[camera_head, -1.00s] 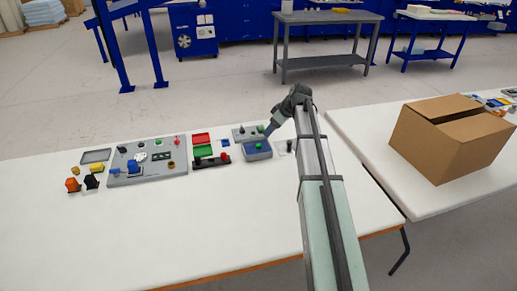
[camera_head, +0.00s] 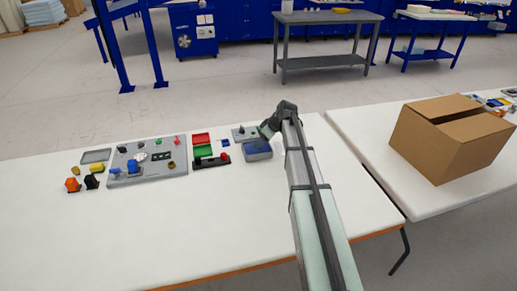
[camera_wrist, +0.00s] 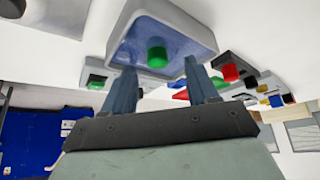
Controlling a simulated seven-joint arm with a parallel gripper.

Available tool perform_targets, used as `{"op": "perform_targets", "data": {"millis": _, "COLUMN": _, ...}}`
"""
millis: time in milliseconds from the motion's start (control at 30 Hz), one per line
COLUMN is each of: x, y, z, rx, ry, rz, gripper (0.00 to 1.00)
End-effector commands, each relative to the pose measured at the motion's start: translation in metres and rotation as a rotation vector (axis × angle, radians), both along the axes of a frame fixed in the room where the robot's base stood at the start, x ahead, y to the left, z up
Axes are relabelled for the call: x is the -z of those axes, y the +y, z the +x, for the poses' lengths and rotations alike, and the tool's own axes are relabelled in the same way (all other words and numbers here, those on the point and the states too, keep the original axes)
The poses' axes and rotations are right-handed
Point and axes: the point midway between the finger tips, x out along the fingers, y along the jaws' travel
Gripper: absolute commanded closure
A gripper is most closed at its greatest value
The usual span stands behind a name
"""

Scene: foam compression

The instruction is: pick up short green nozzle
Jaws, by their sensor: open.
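The short green nozzle (camera_wrist: 157,54) stands in a grey tray (camera_wrist: 190,27) with a blue inside, near the top of the wrist view. My gripper (camera_wrist: 160,82) is open, with one finger on each side of the nozzle in that view and nothing between them. The fingertips reach the near rim of the tray; I cannot tell whether they touch it. In the head view, the tray (camera_head: 259,155) is on the white table and my gripper (camera_head: 268,131) is above its far edge. The nozzle is hidden there behind my gripper.
A red bin and a green bin (camera_head: 203,151) stand just left of the tray. Farther left is a grey board (camera_head: 147,170) with several parts. A small grey plate (camera_head: 244,133) lies behind the tray. The table front is clear. A cardboard box (camera_head: 452,137) sits on the right table.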

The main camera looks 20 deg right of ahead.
Motion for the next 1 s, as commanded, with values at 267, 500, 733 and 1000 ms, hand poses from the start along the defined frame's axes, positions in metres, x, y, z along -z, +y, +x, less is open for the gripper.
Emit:
{"op": "perform_targets", "data": {"millis": 267, "x": 0.031, "y": 0.01, "z": 0.015, "rx": -0.001, "ry": 0.002, "rz": 0.001, "gripper": 0.42}}
{"op": "perform_targets", "data": {"millis": 500, "x": 0.039, "y": 0.014, "z": 0.017, "rx": 0.001, "ry": 0.0, "rz": 0.0, "gripper": 0.42}}
{"op": "perform_targets", "data": {"millis": 733, "x": 0.039, "y": 0.014, "z": 0.017, "rx": 0.001, "ry": 0.0, "rz": 0.0, "gripper": 0.55}}
{"op": "perform_targets", "data": {"millis": 1000, "x": 0.038, "y": 0.014, "z": 0.017, "rx": 0.0, "ry": 0.0, "rz": 0.0, "gripper": 0.81}}
